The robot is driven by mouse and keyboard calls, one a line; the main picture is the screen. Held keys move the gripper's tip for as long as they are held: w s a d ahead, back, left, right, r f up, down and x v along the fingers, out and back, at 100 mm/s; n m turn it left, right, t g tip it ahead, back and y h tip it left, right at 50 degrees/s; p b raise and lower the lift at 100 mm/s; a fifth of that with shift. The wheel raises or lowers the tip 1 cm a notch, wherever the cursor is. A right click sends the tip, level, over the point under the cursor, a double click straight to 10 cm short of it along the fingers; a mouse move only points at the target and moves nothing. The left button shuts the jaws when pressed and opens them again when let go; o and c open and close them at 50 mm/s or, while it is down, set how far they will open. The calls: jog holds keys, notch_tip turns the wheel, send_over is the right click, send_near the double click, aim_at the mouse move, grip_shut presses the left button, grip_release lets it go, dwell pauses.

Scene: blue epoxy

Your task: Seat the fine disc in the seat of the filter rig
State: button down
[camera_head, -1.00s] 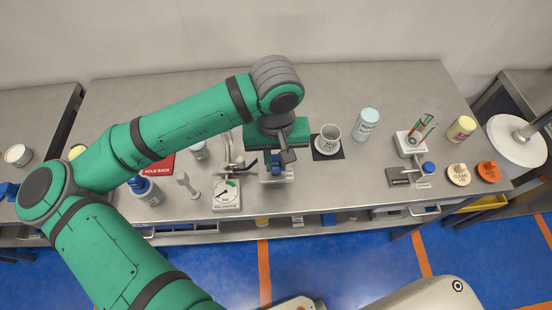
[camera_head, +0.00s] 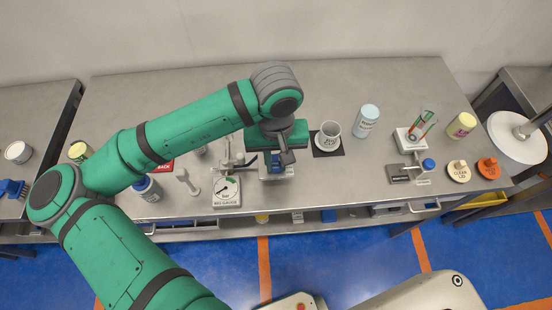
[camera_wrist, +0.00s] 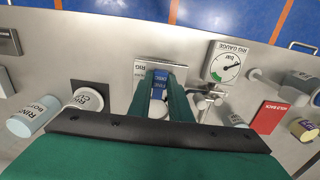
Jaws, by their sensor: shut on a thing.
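My gripper (camera_wrist: 159,98) is shut on the fine disc (camera_wrist: 159,86), a blue piece with a white label, held between its two green fingers. In the head view my gripper (camera_head: 276,160) is just above the filter rig (camera_head: 276,177), near the front edge of the bench. In the wrist view the rig's pale plate (camera_wrist: 142,68), marked RIG, shows around the fingers. The rig's seat is mostly hidden behind the fingers and the disc. I cannot tell whether the disc touches the seat.
The rig gauge (camera_head: 227,192) stands just left of the rig, with metal piping behind it. A white cup (camera_head: 328,136) on a black mat and a rinse bottle (camera_head: 367,120) stand to the right.

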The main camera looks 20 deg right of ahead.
aim_at(276, 166)
jog(key=c, duration=1.5)
grip_release()
jog(key=shift+c, duration=0.2)
jog(key=shift+r, duration=2.55)
notch_tip(276, 166, up, 11)
